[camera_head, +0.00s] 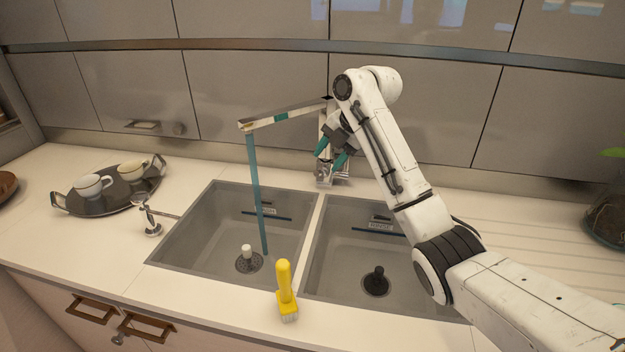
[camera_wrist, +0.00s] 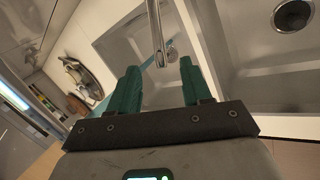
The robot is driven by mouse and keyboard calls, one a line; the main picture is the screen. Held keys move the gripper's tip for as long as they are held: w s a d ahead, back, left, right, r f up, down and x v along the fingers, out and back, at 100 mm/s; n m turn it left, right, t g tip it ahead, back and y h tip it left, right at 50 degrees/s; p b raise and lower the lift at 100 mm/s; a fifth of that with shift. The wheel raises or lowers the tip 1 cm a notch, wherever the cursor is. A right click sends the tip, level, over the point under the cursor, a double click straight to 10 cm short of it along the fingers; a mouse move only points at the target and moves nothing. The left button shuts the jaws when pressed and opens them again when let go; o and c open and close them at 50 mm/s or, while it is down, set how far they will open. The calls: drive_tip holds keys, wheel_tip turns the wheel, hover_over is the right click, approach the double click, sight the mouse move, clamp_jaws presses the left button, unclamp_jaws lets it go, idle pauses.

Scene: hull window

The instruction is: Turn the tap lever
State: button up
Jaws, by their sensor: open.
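The tap (camera_head: 285,117) stands behind the two sinks, with its long spout reaching left. A blue stream of water (camera_head: 257,190) falls from the spout into the left sink. My gripper (camera_head: 331,154) is in front of the tap's column, just above its metal base (camera_head: 331,180). Its teal fingers are apart, with nothing held. In the wrist view, a thin metal bar (camera_wrist: 157,30) shows beyond and between the open fingers of my gripper (camera_wrist: 158,72). I cannot tell for sure whether this bar is the lever. My arm hides part of the tap in the head view.
A yellow brush (camera_head: 285,290) stands on the front edge between the left sink (camera_head: 190,235) and right sink (camera_head: 335,240). A tray (camera_head: 62,204) with two cups is at left, near a small metal fitting (camera_head: 150,222). Cabinets (camera_head: 260,95) close off the back.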

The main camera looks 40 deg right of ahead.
sight(321, 173)
drive_tip(key=p+x, duration=0.1)
drive_tip(key=x, duration=0.8)
drive_tip(key=shift+f, duration=0.15)
clamp_jaws()
